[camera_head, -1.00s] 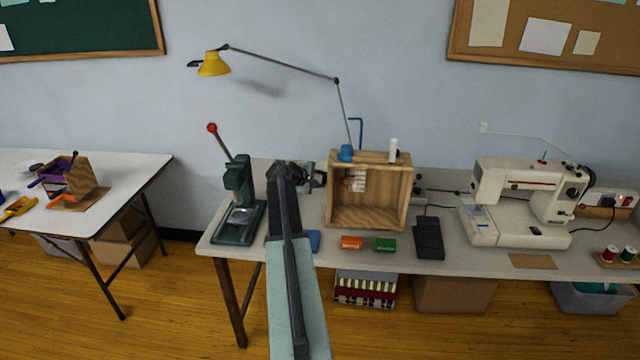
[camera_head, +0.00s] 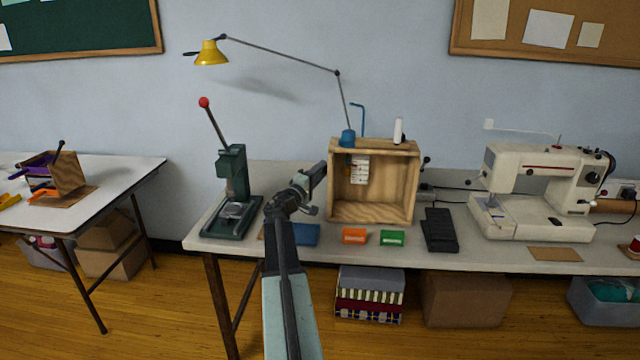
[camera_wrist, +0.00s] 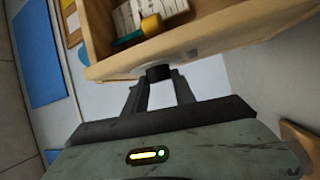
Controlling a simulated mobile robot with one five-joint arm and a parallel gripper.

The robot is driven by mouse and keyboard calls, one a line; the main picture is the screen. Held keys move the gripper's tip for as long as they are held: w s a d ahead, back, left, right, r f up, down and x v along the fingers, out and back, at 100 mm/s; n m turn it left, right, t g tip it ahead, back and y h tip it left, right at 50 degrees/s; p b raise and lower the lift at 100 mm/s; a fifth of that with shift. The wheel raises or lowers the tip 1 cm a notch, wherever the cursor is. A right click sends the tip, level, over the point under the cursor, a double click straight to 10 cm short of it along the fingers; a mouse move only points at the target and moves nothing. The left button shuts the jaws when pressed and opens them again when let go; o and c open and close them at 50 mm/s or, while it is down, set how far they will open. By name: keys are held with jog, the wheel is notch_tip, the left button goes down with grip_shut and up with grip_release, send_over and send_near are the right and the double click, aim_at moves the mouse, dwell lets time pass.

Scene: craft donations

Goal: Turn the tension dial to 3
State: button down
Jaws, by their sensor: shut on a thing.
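A black knob (camera_wrist: 158,72) sticks out from the side wall of the wooden box, with a pale grey patch around its base. My gripper (camera_wrist: 160,82) is shut on this knob, one finger on each side. In the head view my gripper (camera_head: 318,178) is at the left side of the open-fronted wooden box (camera_head: 372,220), where the knob is hidden. No dial numbers or pointer can be read, so the setting cannot be told. Inside the box are a white printed card (camera_head: 360,170) and a small yellow and teal part (camera_wrist: 145,28).
Orange (camera_head: 354,236) and green (camera_head: 391,238) packets, a blue flat item (camera_head: 292,235) and a black pedal (camera_head: 440,230) lie in front. A green press (camera_head: 233,190) stands left, a sewing machine (camera_head: 535,190) right. A yellow lamp (camera_head: 210,54) hangs above.

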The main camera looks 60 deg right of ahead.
jog(key=shift+f+m+h+b, duration=0.3)
jog(key=shift+h+b, duration=0.1)
jog(key=shift+b, duration=0.3)
jog(key=shift+r, duration=0.2)
jog(key=c, duration=1)
grip_release()
jog(key=shift+c, duration=0.2)
jog(key=b+v, duration=0.2)
jog(key=v, duration=0.5)
jog(key=shift+a+f, duration=0.2)
jog(key=shift+a, duration=0.15)
